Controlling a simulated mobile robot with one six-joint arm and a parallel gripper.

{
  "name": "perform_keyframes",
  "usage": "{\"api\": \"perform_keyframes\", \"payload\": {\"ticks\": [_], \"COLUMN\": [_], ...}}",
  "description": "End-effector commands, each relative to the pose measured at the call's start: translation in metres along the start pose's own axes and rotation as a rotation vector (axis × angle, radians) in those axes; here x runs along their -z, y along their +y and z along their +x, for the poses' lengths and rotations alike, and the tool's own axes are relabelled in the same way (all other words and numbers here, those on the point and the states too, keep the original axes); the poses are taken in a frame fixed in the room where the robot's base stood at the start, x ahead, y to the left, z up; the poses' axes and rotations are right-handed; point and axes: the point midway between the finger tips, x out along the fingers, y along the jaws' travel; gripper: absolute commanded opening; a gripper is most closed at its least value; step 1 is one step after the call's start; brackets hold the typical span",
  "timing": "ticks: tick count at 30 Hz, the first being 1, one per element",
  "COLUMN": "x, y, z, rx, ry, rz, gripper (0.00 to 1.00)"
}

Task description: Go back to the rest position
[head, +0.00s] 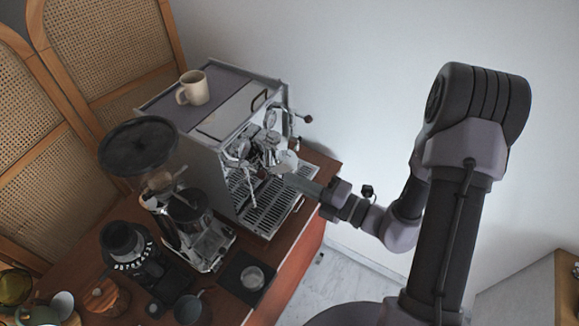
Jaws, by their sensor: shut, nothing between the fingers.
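My gripper (284,170) is at the front of the espresso machine (203,172), close to its group head and above the drip tray (262,207). The fingertips are small and overlap the machine's metal parts in the head view. They look shut, with nothing seen between them. I cannot tell whether they touch the machine. My arm reaches in from the right side of the picture.
A beige mug (194,88) stands on top of the machine. A grinder with a dark hopper (138,146) and a black device (127,245) stand left of it. A dark mat (232,272) bears a small container. The white wall on the right is clear.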

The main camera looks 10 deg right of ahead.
Motion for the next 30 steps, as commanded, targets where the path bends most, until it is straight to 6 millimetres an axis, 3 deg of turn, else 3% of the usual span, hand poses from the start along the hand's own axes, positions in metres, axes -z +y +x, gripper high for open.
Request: {"api": "perform_keyframes", "payload": {"ticks": [5,8,10,12,14,16,18,20,21,25,30], "x": [0.006,0.048,0.099,0.145,0.168,0.175,0.166,0.152,0.144,0.125,0.121], "y": [0.0,-0.003,-0.018,-0.045,-0.074,-0.108,-0.131,-0.14,-0.141,-0.132,-0.125], "z": [0.003,0.011,0.006,-0.014,-0.038,-0.069,-0.094,-0.109,-0.117,-0.13,-0.133], "rx": [0.001,0.011,0.018,0.016,0.011,0.004,0.008,0.023,-0.037,-0.073,-0.083], "ry": [0.032,0.238,0.488,0.758,0.98,1.227,1.451,1.616,-1.686,-1.503,-1.467], "rz": [-0.043,-0.319,-0.673,-1.086,-1.445,-1.861,-2.242,-2.514,2.624,2.319,2.251], "gripper": [0.0,0.0,0.0,0.0,0.0,0.0,0.0,0.0,0.0,0.0,0.0]}}
